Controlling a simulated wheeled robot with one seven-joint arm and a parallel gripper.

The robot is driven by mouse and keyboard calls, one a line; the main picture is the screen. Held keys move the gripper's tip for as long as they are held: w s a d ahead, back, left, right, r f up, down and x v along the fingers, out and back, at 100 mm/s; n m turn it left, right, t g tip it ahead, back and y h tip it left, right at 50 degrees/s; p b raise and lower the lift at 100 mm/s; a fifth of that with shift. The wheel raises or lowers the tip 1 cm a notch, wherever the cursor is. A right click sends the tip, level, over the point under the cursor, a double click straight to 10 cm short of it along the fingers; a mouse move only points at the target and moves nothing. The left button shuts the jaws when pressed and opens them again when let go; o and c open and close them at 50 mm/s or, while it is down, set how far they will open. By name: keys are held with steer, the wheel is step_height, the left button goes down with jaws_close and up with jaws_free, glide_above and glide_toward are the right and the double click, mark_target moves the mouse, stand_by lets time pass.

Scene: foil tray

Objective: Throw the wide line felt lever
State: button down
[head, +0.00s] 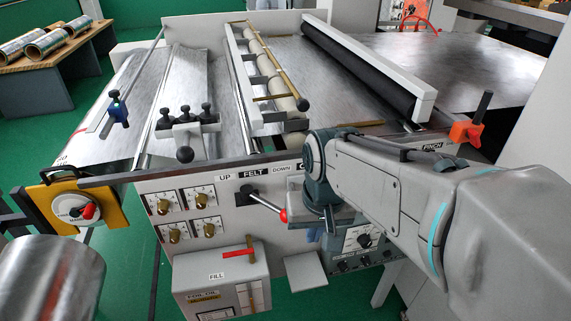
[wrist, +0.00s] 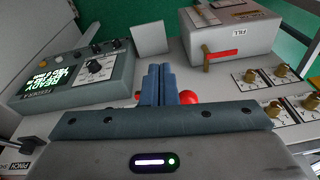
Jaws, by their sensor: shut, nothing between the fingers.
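The felt lever (head: 265,203) is on the front panel, under the label "UP FELT DOWN" (head: 255,174). It has a black hub (head: 246,191), a thin shaft and a red ball knob (head: 283,215). The shaft points right and slightly down, toward the DOWN side. My gripper (head: 314,234) is just right of the knob in the head view. In the wrist view its blue fingers (wrist: 158,82) are together and empty. The red knob (wrist: 188,97) shows close beside them, partly hidden by my gripper. I cannot tell whether they touch.
Brass knobs (head: 173,236) sit left of the lever. Below is a grey box labelled "FILL" (head: 217,275) with a red handle (head: 239,253). A control box with a lit display (wrist: 60,82) and a small grey plate (wrist: 150,38) are near my fingers.

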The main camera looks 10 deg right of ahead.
mark_target(268, 204)
steer(key=w+r+m+g+y+p, duration=0.1)
steer(key=w+r+m+g+p, duration=0.5)
steer(key=w, duration=0.8)
step_height(268, 204, down, 8)
steer(key=s+t, duration=0.1)
steer(key=s, duration=0.1)
steer(key=shift+a+f+t, duration=0.25)
steer(key=shift+a+t, duration=0.05)
steer(key=shift+a, duration=0.1)
